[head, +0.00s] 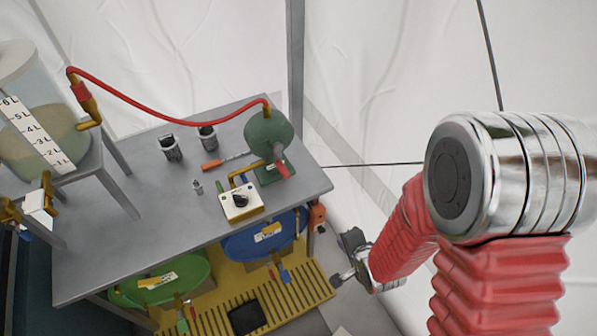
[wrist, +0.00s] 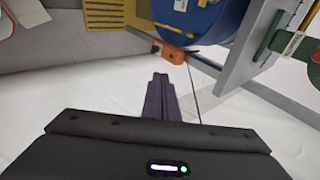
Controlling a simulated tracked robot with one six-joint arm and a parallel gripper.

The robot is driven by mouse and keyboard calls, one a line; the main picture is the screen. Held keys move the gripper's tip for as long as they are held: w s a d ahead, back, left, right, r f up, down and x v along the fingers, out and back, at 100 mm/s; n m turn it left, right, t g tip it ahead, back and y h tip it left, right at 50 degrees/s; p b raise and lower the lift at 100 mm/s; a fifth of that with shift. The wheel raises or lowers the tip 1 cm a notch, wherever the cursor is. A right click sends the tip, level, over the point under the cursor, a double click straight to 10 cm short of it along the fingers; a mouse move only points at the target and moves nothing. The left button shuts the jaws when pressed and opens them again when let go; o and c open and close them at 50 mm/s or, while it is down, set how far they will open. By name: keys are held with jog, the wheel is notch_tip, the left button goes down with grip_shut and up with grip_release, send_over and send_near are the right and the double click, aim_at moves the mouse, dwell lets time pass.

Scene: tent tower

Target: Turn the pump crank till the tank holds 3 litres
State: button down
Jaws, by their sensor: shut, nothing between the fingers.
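The green pump (head: 268,130) stands on the grey table's right end in the head view. Its crank, with a red grip (head: 282,170), is at its front. A red hose (head: 165,107) runs from the pump to a brass fitting by the clear tank (head: 25,125) at the left. The tank has a white litre scale and holds murky liquid; I cannot read its level surely. My gripper (head: 340,279) is low, right of the table and away from the crank. In the wrist view its dark fingers (wrist: 160,92) are shut and empty.
The table (head: 150,232) holds a white box with a black knob (head: 240,202), a screwdriver (head: 222,161) and two metal cups. Blue (head: 265,238) and green (head: 165,280) drums sit below it. A grey post (head: 296,70) rises behind the pump. White floor lies open on the right.

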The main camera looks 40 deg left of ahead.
jog(key=w+d+r+n+g+h, duration=0.1)
jog(key=d+r+n+h, duration=0.2)
jog(key=d+r, duration=0.5)
jog(key=w+d+r+n+h, duration=0.1)
jog(key=d+r+n+h, duration=0.3)
jog(key=d, duration=0.6)
jog(key=s+d+r+m+t, duration=0.1)
jog(key=s+d+r, duration=0.2)
jog(key=d+r, duration=0.6)
jog(key=s+d+r+m+t, duration=0.1)
jog(key=s+d+r, duration=0.2)
jog(key=d+r, duration=0.6)
notch_tip(320, 180, up, 6)
jog(key=shift+s, duration=0.35)
